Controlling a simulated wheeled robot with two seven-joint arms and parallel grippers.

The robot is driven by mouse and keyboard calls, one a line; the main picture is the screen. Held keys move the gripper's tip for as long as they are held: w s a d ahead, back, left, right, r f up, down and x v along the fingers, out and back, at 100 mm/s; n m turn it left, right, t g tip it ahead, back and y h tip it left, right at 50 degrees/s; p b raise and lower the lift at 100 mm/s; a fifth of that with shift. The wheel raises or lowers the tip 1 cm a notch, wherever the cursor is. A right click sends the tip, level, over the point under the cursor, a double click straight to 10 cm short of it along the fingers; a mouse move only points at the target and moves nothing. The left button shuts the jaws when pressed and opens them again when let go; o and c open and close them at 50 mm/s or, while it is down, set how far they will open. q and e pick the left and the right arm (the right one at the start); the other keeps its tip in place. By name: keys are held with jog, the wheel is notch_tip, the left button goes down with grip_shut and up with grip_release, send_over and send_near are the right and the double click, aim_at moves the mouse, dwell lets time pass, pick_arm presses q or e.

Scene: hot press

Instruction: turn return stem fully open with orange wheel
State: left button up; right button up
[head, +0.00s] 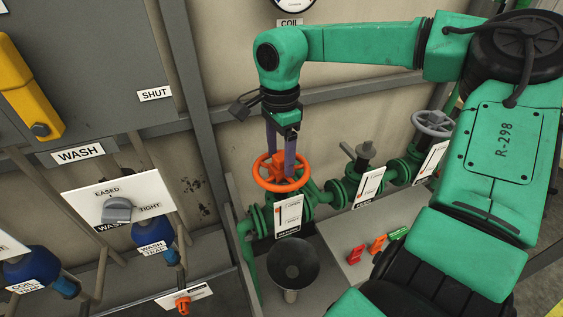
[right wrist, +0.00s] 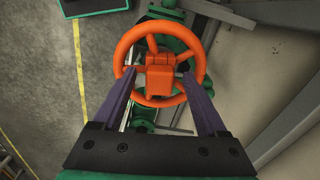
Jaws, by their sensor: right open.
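The orange wheel (head: 281,172) sits on top of a green valve in the middle of the head view. A white tag plate (head: 288,215) hangs in front of that valve. My right gripper (head: 280,155) comes down from above, with its two purple fingers at the wheel. In the right wrist view the orange wheel (right wrist: 160,65) lies ahead, its hub between the fingers. The fingers (right wrist: 160,72) are spread apart, with their tips over the wheel's left and right sides. I cannot tell whether they touch the rim. My left gripper is not in view.
To the right, a lever valve (head: 363,155) and a grey handwheel (head: 432,123) stand on the same green pipe. A dark funnel (head: 295,262) stands below the orange wheel. Small red, orange and green blocks (head: 376,244) lie on a ledge. Panels labelled WASH (head: 78,154) are at left.

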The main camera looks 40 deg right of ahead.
notch_tip(320, 180, up, 8)
jog(key=p, duration=0.5)
jog(key=shift+r+p, duration=0.1)
jog(key=shift+p, duration=0.3)
